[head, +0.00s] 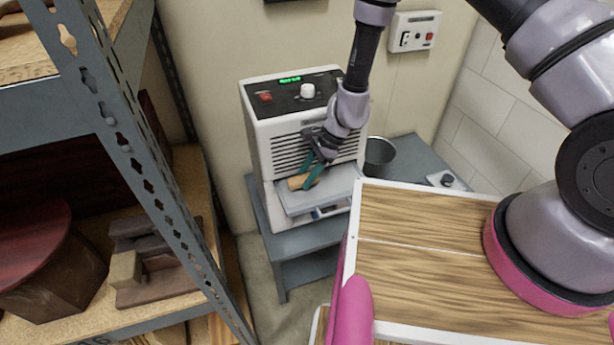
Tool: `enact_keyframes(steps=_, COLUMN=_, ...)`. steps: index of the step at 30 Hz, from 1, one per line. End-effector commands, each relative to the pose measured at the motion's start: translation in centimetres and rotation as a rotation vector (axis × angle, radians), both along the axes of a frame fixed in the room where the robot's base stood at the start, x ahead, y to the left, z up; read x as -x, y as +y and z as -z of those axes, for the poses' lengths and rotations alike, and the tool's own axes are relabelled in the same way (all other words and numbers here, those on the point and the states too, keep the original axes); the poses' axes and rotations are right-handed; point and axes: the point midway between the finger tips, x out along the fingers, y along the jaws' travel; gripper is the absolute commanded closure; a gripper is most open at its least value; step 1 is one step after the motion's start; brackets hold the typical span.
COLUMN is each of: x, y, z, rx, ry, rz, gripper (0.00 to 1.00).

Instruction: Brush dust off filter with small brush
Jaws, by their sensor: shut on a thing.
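A pale, boxy machine (285,135) with a slatted front stands against the back wall. A flat grey panel (328,190), which looks like the filter, sticks out from its front below the slats. My gripper (311,174), with green fingers, reaches down in front of the slats. It is shut on a small tan wooden piece (300,183), which looks like the brush. The brush is low over the left part of the filter. I cannot tell whether its bristles touch the filter, and dust is too small to make out.
The machine stands on a grey table (285,244), with a grey bucket (379,157) and a small dark-knobbed object (446,180) to its right. A metal shelf (150,170) holding wooden objects closes off the left. A wooden-topped surface (420,250) fills the lower right.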

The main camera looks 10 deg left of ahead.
Motion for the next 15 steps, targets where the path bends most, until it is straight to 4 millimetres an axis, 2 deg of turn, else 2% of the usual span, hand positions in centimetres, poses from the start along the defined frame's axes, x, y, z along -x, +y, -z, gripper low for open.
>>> enact_keyframes(steps=5, x=0.0, y=-0.1, z=-0.5, rx=0.001, ry=0.002, rz=0.002, gripper=1.00)
enact_keyframes(steps=15, x=0.1, y=-0.2, z=-3.9, rx=0.002, ry=0.004, rz=0.003, gripper=1.00)
